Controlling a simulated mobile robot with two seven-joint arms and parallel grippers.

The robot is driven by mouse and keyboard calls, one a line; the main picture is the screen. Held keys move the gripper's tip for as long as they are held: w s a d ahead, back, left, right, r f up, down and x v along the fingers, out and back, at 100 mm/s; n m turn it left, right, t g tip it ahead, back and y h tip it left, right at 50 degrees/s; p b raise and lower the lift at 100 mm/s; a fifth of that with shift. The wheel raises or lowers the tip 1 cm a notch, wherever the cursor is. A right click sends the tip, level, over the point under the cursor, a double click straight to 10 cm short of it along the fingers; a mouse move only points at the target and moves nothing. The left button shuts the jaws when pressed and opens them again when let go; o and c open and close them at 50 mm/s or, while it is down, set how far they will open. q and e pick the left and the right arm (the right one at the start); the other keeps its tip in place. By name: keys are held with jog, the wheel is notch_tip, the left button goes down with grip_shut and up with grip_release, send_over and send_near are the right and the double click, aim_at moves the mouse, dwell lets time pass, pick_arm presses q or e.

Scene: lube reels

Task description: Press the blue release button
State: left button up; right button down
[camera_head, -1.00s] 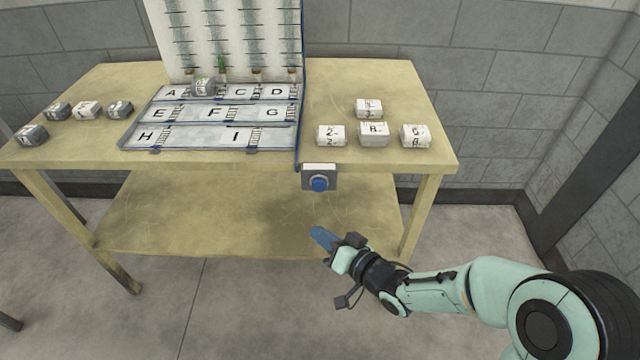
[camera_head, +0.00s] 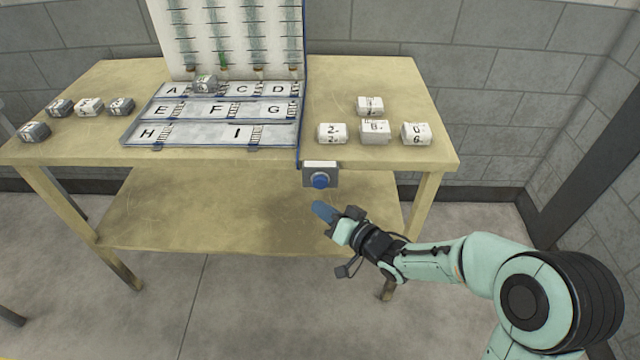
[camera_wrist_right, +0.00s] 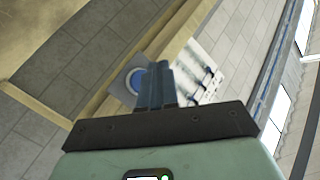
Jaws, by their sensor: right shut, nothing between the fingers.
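The blue release button (camera_head: 320,180) sits in a grey box (camera_head: 311,172) on the table's front edge. In the head view my right gripper (camera_head: 318,206) is shut and empty, with its blue fingertips just below the button and apart from it in the picture. In the right wrist view the button (camera_wrist_right: 138,80) shows just left of the shut fingers (camera_wrist_right: 158,72), which hide part of it. I cannot tell the exact gap in depth. My left gripper is not in view.
A wooden table (camera_head: 425,110) carries a lettered tray (camera_head: 200,142) and an upright panel (camera_head: 180,50). Several white blocks (camera_head: 374,126) lie on the right, and several grey and white blocks (camera_head: 89,107) on the left. The space before the button box is clear.

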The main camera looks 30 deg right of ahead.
aim_at(320, 182)
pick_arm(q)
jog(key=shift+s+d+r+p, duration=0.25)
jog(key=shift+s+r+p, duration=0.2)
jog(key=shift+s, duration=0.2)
pick_arm(e)
jog(key=shift+w+d, duration=0.5)
jog(key=shift+w, duration=0.25)
jog(key=shift+w+d, duration=0.45)
jog(key=shift+w, duration=0.25)
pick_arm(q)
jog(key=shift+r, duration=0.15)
pick_arm(e)
jog(key=shift+w, duration=0.1)
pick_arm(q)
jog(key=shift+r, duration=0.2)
pick_arm(e)
jog(key=shift+w+d, duration=0.2)
jog(key=shift+w, duration=0.1)
pick_arm(q)
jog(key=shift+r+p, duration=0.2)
jog(key=shift+p, duration=0.2)
pick_arm(e)
jog(key=shift+w+d, duration=0.25)
jog(key=shift+w, duration=0.1)
dwell(0.3)
dwell(0.3)
jog(key=shift+s+a, duration=0.5)
jog(key=shift+s, duration=0.25)
